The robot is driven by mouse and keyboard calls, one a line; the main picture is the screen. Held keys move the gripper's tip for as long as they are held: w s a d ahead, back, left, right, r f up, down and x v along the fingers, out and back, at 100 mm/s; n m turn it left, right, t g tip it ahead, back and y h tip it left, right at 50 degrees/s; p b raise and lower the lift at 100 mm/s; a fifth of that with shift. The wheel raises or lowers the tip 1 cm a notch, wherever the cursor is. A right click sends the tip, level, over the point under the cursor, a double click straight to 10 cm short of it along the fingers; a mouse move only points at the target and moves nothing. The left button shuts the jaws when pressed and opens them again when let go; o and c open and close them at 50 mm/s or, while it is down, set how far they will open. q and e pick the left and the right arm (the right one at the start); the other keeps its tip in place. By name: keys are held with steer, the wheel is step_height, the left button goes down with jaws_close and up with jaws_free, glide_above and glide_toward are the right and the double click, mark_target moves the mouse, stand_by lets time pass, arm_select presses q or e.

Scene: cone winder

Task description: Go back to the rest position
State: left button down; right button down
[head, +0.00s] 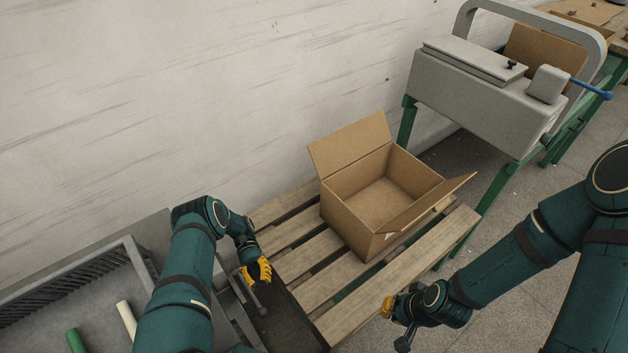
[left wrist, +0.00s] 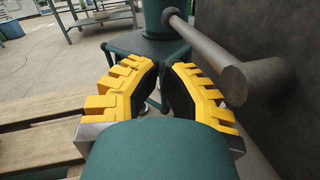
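My left gripper (head: 258,271), with yellow fingers, hangs at the left edge of the wooden pallet, beside a dark machine part. In the left wrist view its two yellow fingers (left wrist: 165,66) curve toward each other with a gap between the tips. Nothing is visibly held between them. A teal rounded surface, which looks like my own gripper body, hides the finger bases. My right gripper (head: 389,307) is low, in front of the pallet's right part. It is small and seen from above, and its finger opening cannot be made out.
An open cardboard box (head: 358,219) stands on the pallet (head: 402,278). A grey machine on green legs (head: 485,95) is behind right. A grey rod (left wrist: 205,50) juts close right of the left fingers. A grey trough (head: 75,275) holds a green tube (head: 75,341) and a white tube (head: 126,320).

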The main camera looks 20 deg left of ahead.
arm_select(q)
steer(key=d+m+t+y, duration=0.1)
steer(key=d+t+y, duration=0.5)
steer(key=d+t, duration=0.3)
steer(key=s+d+r+m+t+y, duration=0.1)
steer(key=s+d+r+m+t, duration=0.1)
steer(key=d+r+t, duration=0.4)
steer(key=shift+s+d+r+t, duration=0.4)
steer(key=shift+s+r, duration=0.15)
steer(key=shift+r, duration=1.25)
steer(key=shift+s+y, duration=0.15)
steer(key=shift+y, duration=0.15)
